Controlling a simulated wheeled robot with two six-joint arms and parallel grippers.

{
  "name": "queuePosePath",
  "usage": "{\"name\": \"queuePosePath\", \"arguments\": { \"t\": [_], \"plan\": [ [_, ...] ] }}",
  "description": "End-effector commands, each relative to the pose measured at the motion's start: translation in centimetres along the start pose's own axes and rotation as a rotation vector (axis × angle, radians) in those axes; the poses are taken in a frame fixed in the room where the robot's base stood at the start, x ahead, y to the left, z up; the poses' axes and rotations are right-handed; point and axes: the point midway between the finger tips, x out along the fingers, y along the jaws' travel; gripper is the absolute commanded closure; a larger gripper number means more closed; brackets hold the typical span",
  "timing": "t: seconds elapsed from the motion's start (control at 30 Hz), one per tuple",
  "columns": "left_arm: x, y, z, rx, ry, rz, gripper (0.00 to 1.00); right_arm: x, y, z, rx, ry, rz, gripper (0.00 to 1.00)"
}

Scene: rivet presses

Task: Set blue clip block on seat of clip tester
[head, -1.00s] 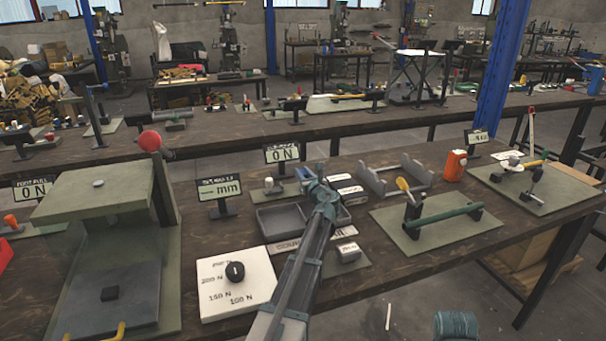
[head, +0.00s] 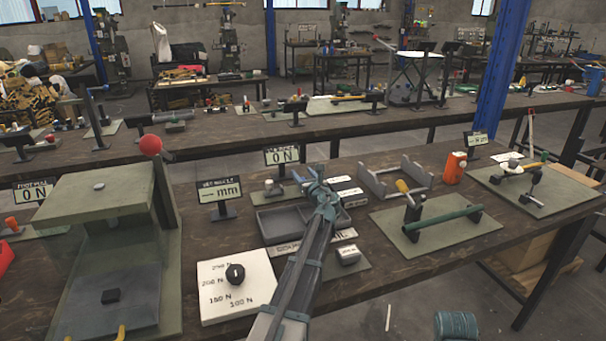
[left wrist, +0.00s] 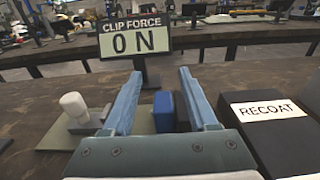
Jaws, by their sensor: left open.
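My left gripper (head: 306,175) reaches over the near bench with its fingers apart; the left wrist view also shows the open gripper (left wrist: 160,90). The blue clip block (left wrist: 163,112) stands upright between the fingers, closer to the right one, beside a dark part (left wrist: 182,112). I cannot tell whether it touches a finger. I cannot make the block out in the head view. The clip force display (left wrist: 135,38) behind reads 0 N; it also shows in the head view (head: 283,156). A grey block with a white knob (left wrist: 75,108) stands left of the fingers. My right gripper is not in view.
A grey divided tray (head: 270,222) lies below my gripper. A white dial panel (head: 237,290) and a press (head: 105,205) stand left. A grey cradle (head: 395,182) stands right.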

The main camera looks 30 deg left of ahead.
Motion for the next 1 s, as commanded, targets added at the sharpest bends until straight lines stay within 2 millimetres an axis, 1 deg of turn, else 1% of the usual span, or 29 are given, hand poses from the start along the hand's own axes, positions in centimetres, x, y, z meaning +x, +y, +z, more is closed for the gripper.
{"name": "queuePosePath", "arguments": {
  "t": [0.03,0.2,0.4,0.5,0.7,1.0],
  "plan": [
    [-1.8,0.1,-0.1,0.000,0.000,-0.004,0.41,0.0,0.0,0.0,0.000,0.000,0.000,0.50],
    [-5.6,0.1,0.0,0.000,-0.001,-0.004,0.41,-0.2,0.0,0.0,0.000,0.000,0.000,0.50],
    [-9.2,0.1,0.0,0.000,-0.001,-0.003,0.41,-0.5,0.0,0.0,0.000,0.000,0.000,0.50],
    [-10.4,0.0,0.0,0.001,-0.002,-0.003,0.41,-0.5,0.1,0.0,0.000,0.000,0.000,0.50],
    [-11.5,0.0,0.0,0.001,-0.002,-0.002,0.41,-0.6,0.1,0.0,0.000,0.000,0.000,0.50],
    [-11.6,-0.1,0.0,0.001,-0.002,-0.002,0.41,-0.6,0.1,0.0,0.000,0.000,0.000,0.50]
  ]
}}
